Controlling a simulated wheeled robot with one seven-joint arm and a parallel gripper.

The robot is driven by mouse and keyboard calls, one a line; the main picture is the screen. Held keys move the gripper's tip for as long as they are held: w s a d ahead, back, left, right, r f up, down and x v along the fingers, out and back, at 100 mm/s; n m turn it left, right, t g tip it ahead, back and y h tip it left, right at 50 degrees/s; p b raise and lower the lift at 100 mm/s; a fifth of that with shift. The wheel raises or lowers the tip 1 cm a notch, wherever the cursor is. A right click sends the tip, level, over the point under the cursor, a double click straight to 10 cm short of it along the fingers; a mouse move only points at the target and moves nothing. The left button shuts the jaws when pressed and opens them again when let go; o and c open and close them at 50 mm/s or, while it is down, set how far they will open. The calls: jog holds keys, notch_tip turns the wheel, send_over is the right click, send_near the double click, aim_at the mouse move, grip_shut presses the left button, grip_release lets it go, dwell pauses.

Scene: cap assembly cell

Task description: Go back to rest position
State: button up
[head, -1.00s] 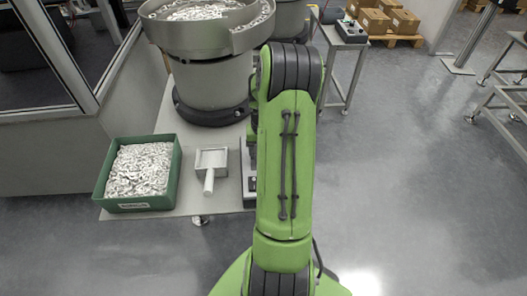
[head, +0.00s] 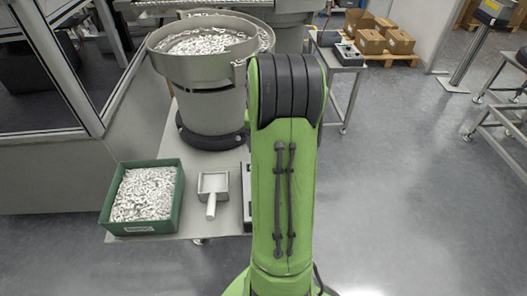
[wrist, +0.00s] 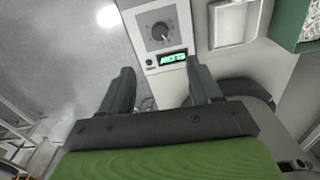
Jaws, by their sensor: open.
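My gripper (wrist: 158,92) is in the wrist view, with its two dark fingers apart and nothing between them. Beyond the fingertips is a grey control box (wrist: 160,35) with a round knob and a lit green display. The fingers look apart from the box. In the head view my green arm stands upright in the middle and hides the gripper and most of the box.
A green bin (head: 142,228) of small pale parts and a grey scoop (head: 212,190) lie on the table (head: 195,226). A round bowl feeder (head: 213,105) full of parts stands behind them. Cardboard boxes (head: 370,41) sit at the back.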

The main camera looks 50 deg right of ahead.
dwell(0.6)
jog(key=w+a+r+n+h+p, duration=0.1)
jog(key=w+a+r+n, duration=0.15)
jog(key=a+r, duration=0.55)
jog(key=s+a+r+n+t+p, duration=0.1)
jog(key=s+a+r+n+t, duration=0.1)
jog(key=s+a, duration=0.2)
jog(key=s+a+r+n+t, duration=0.1)
jog(key=s+a+r+n, duration=0.1)
jog(key=a, duration=0.9)
jog(key=s+a+r+n+t+y+p, duration=0.1)
jog(key=s+a+r+n+t, duration=0.1)
jog(key=a, duration=0.5)
jog(key=s+r+n, duration=0.1)
jog(key=s+n, duration=0.1)
jog(key=s, duration=0.1)
jog(key=shift+s+a+t+p, duration=0.2)
jog(key=shift+s+t+p, duration=0.1)
jog(key=shift+p, duration=0.05)
